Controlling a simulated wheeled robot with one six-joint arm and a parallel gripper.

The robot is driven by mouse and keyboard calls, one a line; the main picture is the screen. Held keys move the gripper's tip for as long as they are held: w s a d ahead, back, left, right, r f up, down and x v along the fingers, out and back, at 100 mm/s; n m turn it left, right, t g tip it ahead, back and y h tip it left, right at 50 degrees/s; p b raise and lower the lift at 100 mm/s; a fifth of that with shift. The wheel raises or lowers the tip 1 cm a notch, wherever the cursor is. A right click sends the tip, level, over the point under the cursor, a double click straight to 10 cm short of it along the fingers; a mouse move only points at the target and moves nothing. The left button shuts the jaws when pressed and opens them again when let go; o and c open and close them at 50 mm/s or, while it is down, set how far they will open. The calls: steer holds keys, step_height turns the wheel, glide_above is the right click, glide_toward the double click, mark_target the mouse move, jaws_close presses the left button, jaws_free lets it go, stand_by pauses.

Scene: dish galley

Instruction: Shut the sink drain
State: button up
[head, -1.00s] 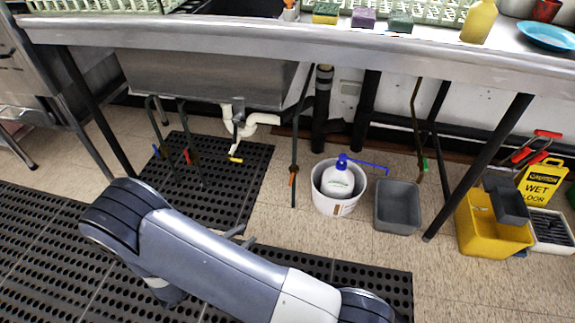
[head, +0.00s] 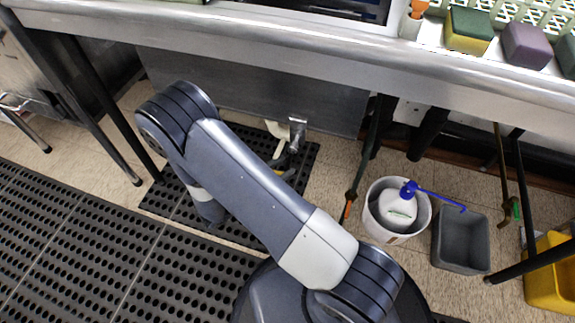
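The sink's metal basin (head: 250,88) hangs under the steel counter. Its white drain pipe (head: 277,130) shows only in part below the basin, with much of it hidden by my arm and gripper. A small yellow piece, seemingly the drain lever's handle (head: 288,173), shows just below my gripper. My gripper (head: 291,150) is under the basin, close beside the drain pipe and lever. It is small and partly hidden, so I cannot tell whether its fingers are open or touch the lever.
The counter's front edge (head: 300,52) runs above my arm. Right of the drain are a pipe with an orange handle (head: 347,209), a white bucket (head: 385,234) with a pump bottle, a grey bin (head: 461,245) and a yellow bucket (head: 550,280). Black mats (head: 80,250) cover the floor at left.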

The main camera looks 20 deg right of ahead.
steer(key=shift+x, duration=1.25)
steer(key=shift+c, duration=0.2)
jaws_close()
